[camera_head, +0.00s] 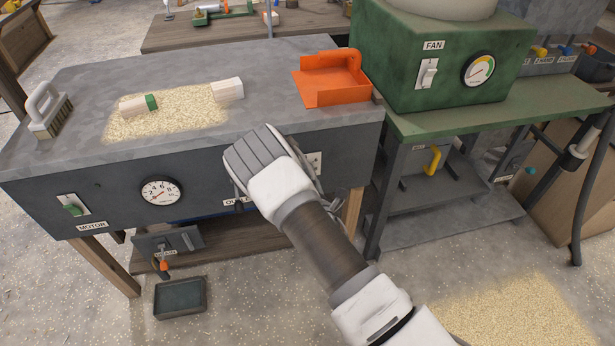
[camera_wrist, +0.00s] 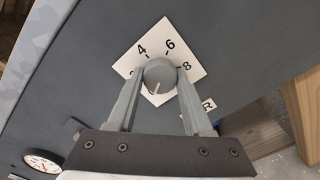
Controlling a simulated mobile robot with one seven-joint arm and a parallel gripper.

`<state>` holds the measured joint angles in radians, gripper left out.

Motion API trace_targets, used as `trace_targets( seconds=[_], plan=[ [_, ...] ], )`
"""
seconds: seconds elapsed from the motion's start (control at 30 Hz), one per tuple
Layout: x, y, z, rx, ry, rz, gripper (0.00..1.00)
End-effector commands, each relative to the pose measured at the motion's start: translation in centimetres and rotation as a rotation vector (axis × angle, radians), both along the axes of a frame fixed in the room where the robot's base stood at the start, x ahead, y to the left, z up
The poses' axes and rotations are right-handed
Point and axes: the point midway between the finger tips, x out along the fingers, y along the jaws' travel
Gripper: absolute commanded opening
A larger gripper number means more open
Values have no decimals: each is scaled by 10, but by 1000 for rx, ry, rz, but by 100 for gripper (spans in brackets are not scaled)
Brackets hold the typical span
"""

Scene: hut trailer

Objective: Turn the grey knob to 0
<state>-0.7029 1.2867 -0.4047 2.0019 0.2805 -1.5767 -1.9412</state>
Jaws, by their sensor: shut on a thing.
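The grey knob (camera_wrist: 160,74) sits on a white dial plate (camera_wrist: 152,42) on the dark front panel in the wrist view. The numbers 4, 6 and 8 show on the plate; its lower part is partly hidden. A pale mark on the knob points down in that view, away from the 4 and 6. My gripper (camera_wrist: 160,78) is shut on the knob, one finger on each side. In the head view my gripper (camera_head: 258,168) is at the bench front and hides the knob.
The grey bench (camera_head: 80,80) carries a brush (camera_head: 46,112), sawdust, wooden pieces and an orange tray (camera_head: 333,78). A gauge (camera_head: 161,192) and motor switch (camera_head: 72,207) are left on the same panel. The green fan box (camera_head: 440,65) stands at the right.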

Motion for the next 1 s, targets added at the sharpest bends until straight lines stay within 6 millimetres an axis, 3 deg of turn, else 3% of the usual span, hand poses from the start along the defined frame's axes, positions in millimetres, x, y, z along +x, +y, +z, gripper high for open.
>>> trace_targets(
  seconds=[0.53, 0.57, 0.7, 1.0],
  plan=[
    [1, 0, 2, -24, -13, 0, 0],
    [1, 0, 2, -24, -13, 0, 54],
    [1, 0, 2, -24, -11, -1, 79],
    [-1, 0, 0, -24, -7, 0, 81]
  ],
)
